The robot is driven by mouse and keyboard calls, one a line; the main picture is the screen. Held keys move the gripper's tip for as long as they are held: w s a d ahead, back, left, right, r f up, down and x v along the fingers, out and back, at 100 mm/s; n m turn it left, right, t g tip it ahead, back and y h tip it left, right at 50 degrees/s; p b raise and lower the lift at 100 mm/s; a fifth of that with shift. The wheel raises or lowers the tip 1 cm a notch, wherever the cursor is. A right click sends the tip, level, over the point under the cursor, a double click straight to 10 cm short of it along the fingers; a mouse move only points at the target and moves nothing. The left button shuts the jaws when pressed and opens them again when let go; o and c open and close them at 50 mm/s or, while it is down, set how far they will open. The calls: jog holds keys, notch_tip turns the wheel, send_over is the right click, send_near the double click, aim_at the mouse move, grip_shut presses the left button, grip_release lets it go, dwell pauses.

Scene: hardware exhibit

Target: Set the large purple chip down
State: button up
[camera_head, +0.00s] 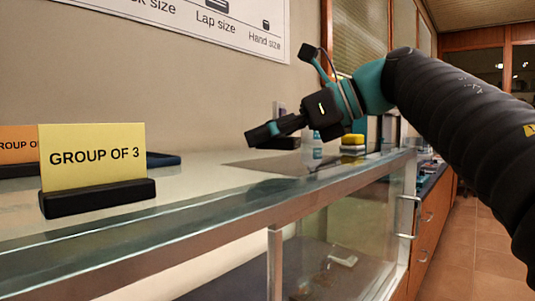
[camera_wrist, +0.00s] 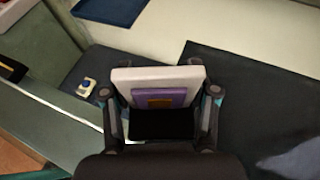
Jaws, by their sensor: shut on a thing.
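The large purple chip (camera_wrist: 185,97) shows in the wrist view as a purple square with an orange-brown centre, set against a thicker pale square body. My gripper (camera_wrist: 160,94) is shut on it, with one finger at each side. Its lower part is hidden by a black part of the gripper or a dark area. In the head view my gripper (camera_head: 262,134) hangs above the glass counter, near a dark flat mat (camera_head: 285,164). The chip cannot be made out there. The gripper looks apart from the counter top.
A yellow "GROUP OF 3" sign (camera_head: 97,158) in a black stand is at left on the counter (camera_head: 200,195), with an orange sign (camera_head: 18,146) behind. A bottle (camera_head: 317,146) and a yellow-and-white stack (camera_head: 352,145) stand farther back. Clear counter lies between sign and mat.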

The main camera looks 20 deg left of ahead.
jog(key=shift+f, duration=1.15)
jog(key=shift+f+b, duration=0.2)
jog(key=shift+b, duration=0.15)
jog(key=o, duration=1.2)
jog(key=shift+r, duration=0.1)
jog(key=shift+r, duration=0.25)
jog(key=p+v, duration=0.1)
jog(key=v, duration=1.1)
jog(key=shift+p, duration=0.35)
